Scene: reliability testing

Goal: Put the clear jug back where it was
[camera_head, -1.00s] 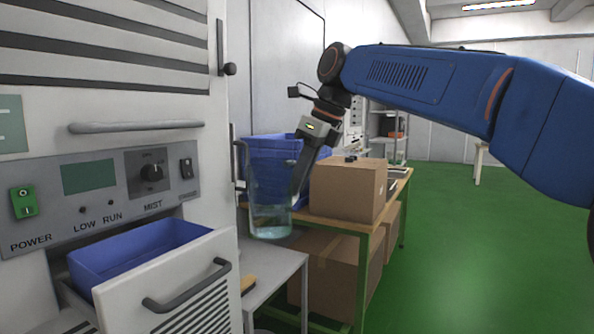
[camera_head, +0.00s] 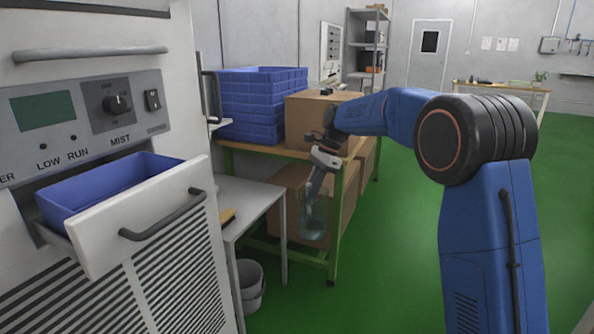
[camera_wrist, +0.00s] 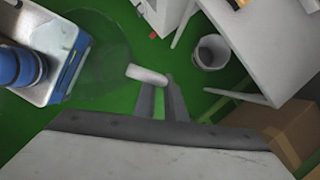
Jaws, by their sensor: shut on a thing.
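The clear jug (camera_head: 313,222) hangs upright in the air in the head view, in front of the large cardboard box under the wooden bench. It holds a little bluish liquid at the bottom, as far as I can tell. My gripper (camera_head: 313,190) is above it and shut on its handle. In the wrist view the jug (camera_wrist: 112,85) is a large see-through round shape on the left. Its pale handle (camera_wrist: 147,75) lies at the fingertips of my gripper (camera_wrist: 160,84). The jug touches nothing else that I can see.
A small grey table (camera_head: 262,193) stands left of the jug, with a grey bucket (camera_head: 250,284) below. The machine's drawer (camera_head: 160,212) is open with a blue bin (camera_head: 105,188). Blue crates (camera_head: 262,105) and a cardboard box (camera_head: 308,115) sit on the bench. Green floor is free at right.

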